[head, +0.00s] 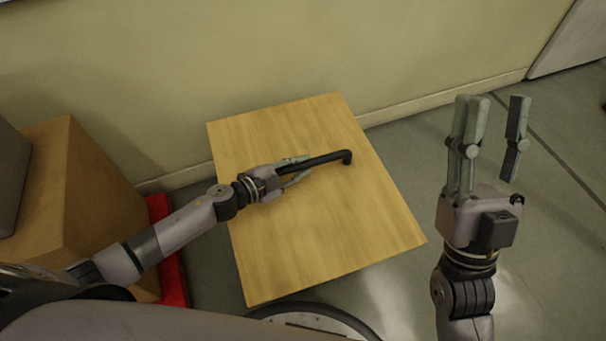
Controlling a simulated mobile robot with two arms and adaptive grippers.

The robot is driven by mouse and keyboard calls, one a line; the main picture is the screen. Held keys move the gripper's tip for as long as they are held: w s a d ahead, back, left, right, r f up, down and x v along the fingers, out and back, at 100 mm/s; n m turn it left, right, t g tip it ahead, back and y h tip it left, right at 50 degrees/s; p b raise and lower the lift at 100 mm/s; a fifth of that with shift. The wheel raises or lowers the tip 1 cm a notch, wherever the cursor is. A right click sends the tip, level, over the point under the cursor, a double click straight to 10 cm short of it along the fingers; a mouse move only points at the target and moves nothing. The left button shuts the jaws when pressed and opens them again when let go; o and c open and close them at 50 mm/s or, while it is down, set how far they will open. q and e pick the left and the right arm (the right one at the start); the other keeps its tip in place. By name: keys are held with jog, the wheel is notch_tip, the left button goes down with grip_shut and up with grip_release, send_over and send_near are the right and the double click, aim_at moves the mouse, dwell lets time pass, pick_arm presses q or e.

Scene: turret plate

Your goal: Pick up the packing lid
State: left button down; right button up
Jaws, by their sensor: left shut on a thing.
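A thin black bar with a short bent end (322,160) is over the middle of the wooden tabletop. It is the only loose thing there, and I cannot tell from its shape whether it is the packing lid. My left gripper (294,170) reaches in from the left and is shut on the bar's left end, with fingers on both sides of it. The bent end points right. I cannot tell if the bar touches the wood. My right gripper (495,110) is open and empty, fingers up, off to the right of the table.
The square wooden tabletop (320,235) is otherwise bare. A brown box-like block (75,190) stands at the left beside a red thing (170,270) low down. A yellowish wall (270,50) rises behind the table. Grey floor (400,150) is clear at the right.

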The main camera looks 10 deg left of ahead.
pick_arm(q)
jog(key=shift+w+r, duration=0.1)
jog(key=shift+r, duration=0.2)
